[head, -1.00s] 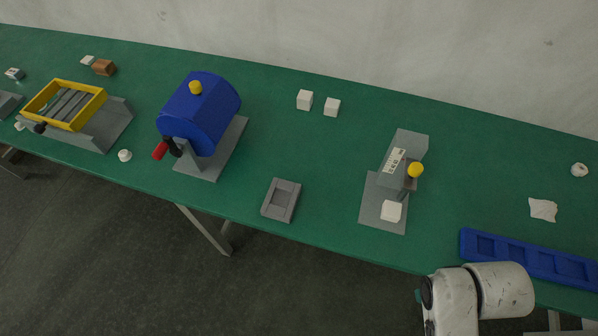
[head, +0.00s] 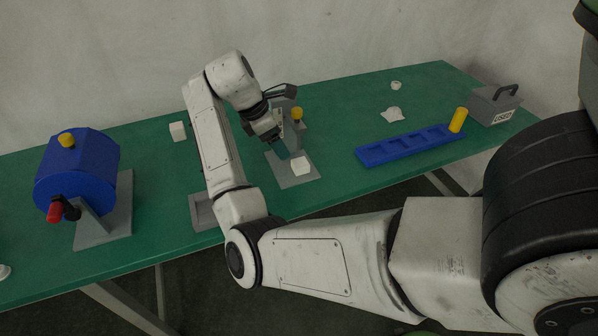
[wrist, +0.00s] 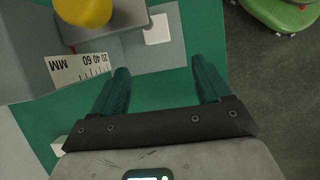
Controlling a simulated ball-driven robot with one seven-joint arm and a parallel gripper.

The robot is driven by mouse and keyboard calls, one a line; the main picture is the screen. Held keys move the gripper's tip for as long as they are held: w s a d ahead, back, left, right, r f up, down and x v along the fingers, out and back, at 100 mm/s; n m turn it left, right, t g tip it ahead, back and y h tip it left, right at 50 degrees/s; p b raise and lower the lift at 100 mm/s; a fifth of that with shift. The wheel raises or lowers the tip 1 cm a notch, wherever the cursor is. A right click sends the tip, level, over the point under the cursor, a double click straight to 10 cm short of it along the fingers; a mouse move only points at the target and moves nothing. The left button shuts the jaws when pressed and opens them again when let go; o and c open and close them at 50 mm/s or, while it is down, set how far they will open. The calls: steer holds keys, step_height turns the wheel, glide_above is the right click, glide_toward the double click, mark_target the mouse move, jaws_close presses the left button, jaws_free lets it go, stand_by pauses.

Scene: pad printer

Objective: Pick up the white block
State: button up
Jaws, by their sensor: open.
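A white block (head: 300,166) sits on the grey base of the pad printer (head: 298,181), below its yellow knob (head: 297,113). The white block also shows in the wrist view (wrist: 157,29), near the edge of the grey base and ahead of my fingertips. My gripper (wrist: 160,66) is open, with two teal fingers apart and nothing between them. In the head view my gripper (head: 281,148) hangs close to the printer, left of the white block; its fingers are partly unclear there. Another white block (head: 178,131) stands farther back on the green table, left of my arm.
A blue drum machine (head: 80,170) with a red handle stands left. A grey recessed tray (head: 203,212) is partly hidden by my arm. A blue slotted tray (head: 410,147), a yellow cylinder (head: 458,120) and a grey box (head: 492,104) stand right. Printer and scale (wrist: 80,66) crowd my fingers.

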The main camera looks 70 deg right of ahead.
mark_target(296, 164)
steer(key=x, duration=1)
steer(key=shift+s+d+f, duration=0.15)
steer(key=shift+s+d, duration=0.1)
steer(key=shift+d, duration=0.15)
steer(key=c, duration=1.2)
steer(key=shift+c, duration=0.2)
